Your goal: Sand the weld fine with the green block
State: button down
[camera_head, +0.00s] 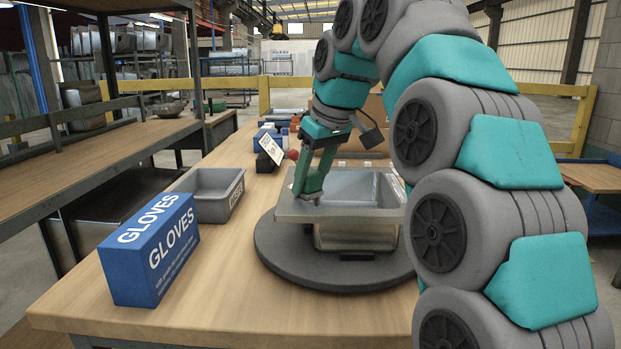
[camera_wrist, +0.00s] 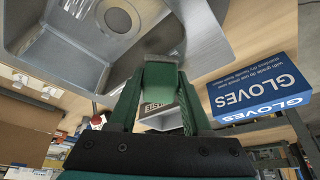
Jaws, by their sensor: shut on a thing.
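The steel sink (camera_head: 330,238) sits on a dark round turntable (camera_head: 283,268) on the wooden bench. In the wrist view its flange and bowl (camera_wrist: 85,62) fill the upper left. My gripper (camera_head: 313,197) points down at the sink's left flange, with its tips at or just above the metal; contact is unclear. In the wrist view its green fingers close on a small green block (camera_wrist: 160,76) with a greyish far edge, placed over the flange. The jaws mostly hide the block in the head view. I cannot make out the weld line.
A blue gloves box (camera_head: 150,248) and a grey bin (camera_head: 212,192) stand left of the turntable. Behind the sink are a white tag (camera_head: 270,149), a red knob (camera_head: 293,155) and blue blocks (camera_head: 265,137). The bench front (camera_head: 240,305) is clear.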

aim_at(303, 211)
jog(key=shift+s+f+b, duration=0.15)
jog(key=shift+s+b, duration=0.2)
jog(key=shift+s, duration=1)
jog(key=shift+s+a+b, duration=0.1)
jog(key=shift+s+b, duration=0.3)
jog(key=shift+s, duration=1.75)
jog(key=shift+s+b, duration=0.35)
jog(key=shift+s, duration=1.45)
notch_tip(303, 211, up, 6)
jog(key=p, duration=0.4)
jog(key=shift+a, duration=0.2)
